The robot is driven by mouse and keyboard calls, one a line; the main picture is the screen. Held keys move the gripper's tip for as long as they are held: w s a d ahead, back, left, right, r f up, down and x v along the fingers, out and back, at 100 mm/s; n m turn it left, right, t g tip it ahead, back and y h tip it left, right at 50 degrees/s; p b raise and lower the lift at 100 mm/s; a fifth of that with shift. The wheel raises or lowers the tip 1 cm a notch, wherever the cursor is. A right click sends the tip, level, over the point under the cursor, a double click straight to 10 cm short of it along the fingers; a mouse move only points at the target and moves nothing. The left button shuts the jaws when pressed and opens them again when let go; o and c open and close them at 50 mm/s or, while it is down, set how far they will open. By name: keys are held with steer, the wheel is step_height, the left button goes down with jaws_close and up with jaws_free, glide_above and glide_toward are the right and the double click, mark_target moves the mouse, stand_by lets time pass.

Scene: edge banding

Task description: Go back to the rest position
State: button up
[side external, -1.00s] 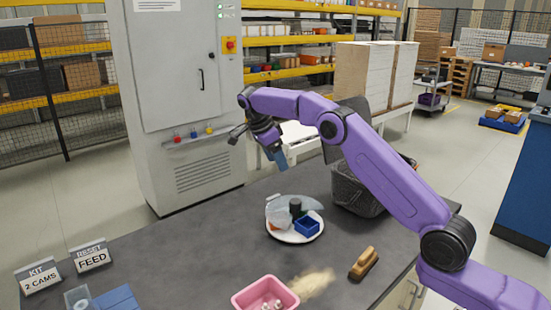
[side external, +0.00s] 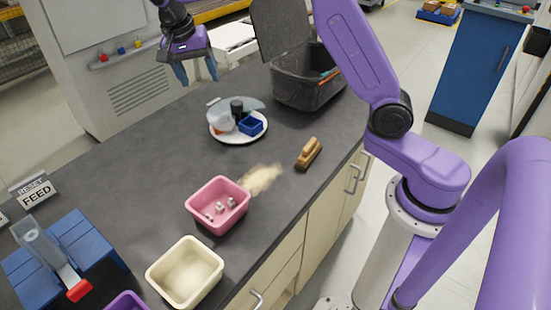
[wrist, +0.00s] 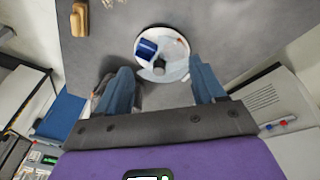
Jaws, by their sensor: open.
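My gripper (side external: 197,76) is open and hangs above the far part of the dark worktop (side external: 120,165), near the grey cabinet. In the wrist view its two blue fingers (wrist: 160,75) are spread apart with nothing between them. Beyond the fingertips, the wrist view shows the white plate (wrist: 150,35) on the worktop, holding a small blue box (wrist: 146,49) and a black cylinder. The gripper is clear of the plate and the worktop.
A black crate (side external: 300,90) stands right of the plate (side external: 243,139). A brush (side external: 309,153) lies near a pale dust patch (side external: 262,179). A pink tray (side external: 212,218) holds small pieces; a cream tray (side external: 160,271) looks empty. A blue fixture (side external: 72,235) stands at left.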

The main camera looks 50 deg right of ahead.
steer(key=s+a+n+y, duration=0.1)
steer(key=s+a+n, duration=0.1)
steer(key=s+n, duration=0.6)
steer(key=s+a+n+y, duration=0.15)
steer(key=s+n, duration=0.25)
steer(key=s, duration=0.7)
steer(key=s+d+f+n, duration=0.2)
steer(key=s+n, duration=0.3)
steer(key=s, duration=0.4)
steer(key=s+d+f+n, duration=0.3)
steer(key=s+d+n, duration=0.1)
steer(key=s, duration=0.6)
steer(key=shift+s+d+f+n+y, duration=0.15)
steer(key=shift+d+n+y, duration=0.25)
steer(key=shift+n, duration=0.5)
